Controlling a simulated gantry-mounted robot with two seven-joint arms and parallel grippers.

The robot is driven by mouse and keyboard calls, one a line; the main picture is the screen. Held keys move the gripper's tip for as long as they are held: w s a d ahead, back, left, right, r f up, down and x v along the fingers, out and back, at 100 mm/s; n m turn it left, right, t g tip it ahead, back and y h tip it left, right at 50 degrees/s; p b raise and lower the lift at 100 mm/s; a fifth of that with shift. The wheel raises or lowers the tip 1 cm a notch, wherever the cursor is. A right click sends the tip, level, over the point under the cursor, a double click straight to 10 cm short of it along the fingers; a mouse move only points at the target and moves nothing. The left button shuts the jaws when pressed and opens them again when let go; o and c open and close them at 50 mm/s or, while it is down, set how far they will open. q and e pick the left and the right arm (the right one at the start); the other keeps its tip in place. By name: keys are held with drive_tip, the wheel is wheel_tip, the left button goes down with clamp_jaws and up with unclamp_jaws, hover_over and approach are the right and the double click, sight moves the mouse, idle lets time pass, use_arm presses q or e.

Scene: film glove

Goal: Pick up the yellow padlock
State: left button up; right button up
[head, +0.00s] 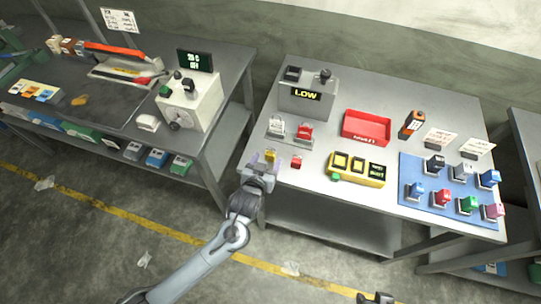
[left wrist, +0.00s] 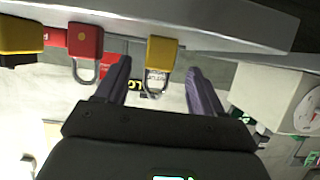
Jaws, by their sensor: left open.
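The yellow padlock (head: 270,154) is at the front left edge of the middle table, left of a small red padlock (head: 297,161). My left gripper (head: 262,161) is at that edge, open, right by the yellow padlock. In the left wrist view the yellow padlock (left wrist: 161,53) shows between the two spread fingers of the left gripper (left wrist: 158,66), its shackle pointing down in the picture. I cannot tell whether a finger touches it. The red padlock (left wrist: 85,41) is just outside the left-hand finger. A dark piece at the bottom edge of the head view may be my right gripper (head: 375,298); its jaws cannot be made out.
On the middle table are a grey box (head: 307,96) with a LOW display, a red tray (head: 367,128), a yellow button panel (head: 356,169) and a blue mat (head: 409,181) with several padlocks. Two tagged padlocks (head: 290,130) sit behind the red one. A workbench (head: 235,75) stands left, across a gap.

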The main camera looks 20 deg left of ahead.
sight(270, 156)
use_arm(q)
drive_tip(key=x, duration=0.4)
drive_tip(key=shift+w+r, duration=0.2)
drive_tip(key=c, duration=1.1)
